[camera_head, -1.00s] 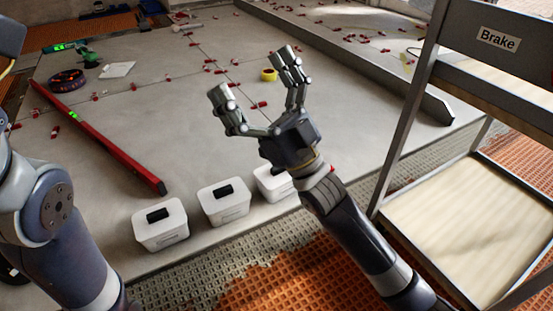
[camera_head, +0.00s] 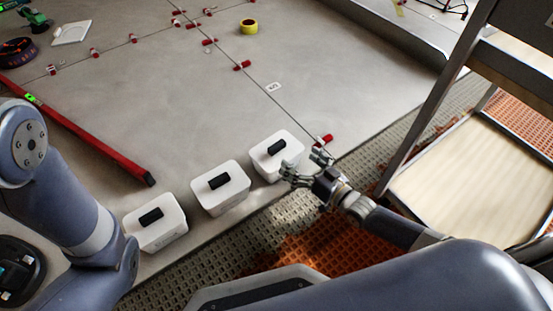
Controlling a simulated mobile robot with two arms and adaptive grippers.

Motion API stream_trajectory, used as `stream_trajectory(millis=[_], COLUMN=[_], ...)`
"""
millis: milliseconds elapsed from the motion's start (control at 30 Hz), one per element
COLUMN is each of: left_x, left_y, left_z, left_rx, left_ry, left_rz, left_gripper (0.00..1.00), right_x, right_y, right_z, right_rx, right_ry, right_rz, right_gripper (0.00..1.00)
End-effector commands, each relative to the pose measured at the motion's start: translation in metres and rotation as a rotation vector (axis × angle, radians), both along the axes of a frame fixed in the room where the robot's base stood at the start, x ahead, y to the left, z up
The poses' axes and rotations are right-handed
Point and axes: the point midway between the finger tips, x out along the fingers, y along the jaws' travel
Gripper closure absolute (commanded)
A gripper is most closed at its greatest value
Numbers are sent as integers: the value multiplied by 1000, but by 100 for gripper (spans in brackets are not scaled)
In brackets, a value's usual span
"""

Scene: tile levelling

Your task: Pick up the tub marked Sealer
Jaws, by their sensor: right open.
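Three white tubs with black lid handles stand in a slanted row along the slab's front edge: the left tub (camera_head: 150,238), the middle tub (camera_head: 223,200) and the right tub (camera_head: 268,168). I cannot read any marking on them, so I cannot tell which one is Sealer. My right gripper (camera_head: 304,163) is open and empty at the right side of the right tub. Its fingers point toward that tub, and one overlaps its edge in the view; I cannot tell whether they touch. My left arm shows at the left, with its gripper out of view.
A red level (camera_head: 90,137) lies left of the tubs. A yellow tape roll (camera_head: 249,26) and several red clips lie on the grey slab (camera_head: 180,95). A metal frame with a pale panel (camera_head: 470,180) stands right of my right gripper. The slab behind the tubs is mostly clear.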

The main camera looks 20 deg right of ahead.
Motion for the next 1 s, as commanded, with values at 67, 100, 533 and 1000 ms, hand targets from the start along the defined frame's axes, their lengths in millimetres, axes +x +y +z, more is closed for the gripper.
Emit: stream_trajectory(millis=[67, 100, 533, 1000], left_x=[2, 2, 7, 6], left_y=[0, -1, -2, -2], left_z=[-5, -5, -46, -48], left_rx=[1, 2, 4, 3], left_ry=[4, 5, 14, 12], left_rz=[0, 0, 2, 1], left_gripper=[60, 60, 60, 60], right_x=[5, 7, 47, 54], right_y=[3, 4, 20, 24], right_z=[-1, -1, -6, -3], right_rx=[1, 1, 1, 1], right_ry=[-1, -1, -4, -1], right_rz=[1, 1, 1, 1], right_gripper=[0, 0, 0, 20])
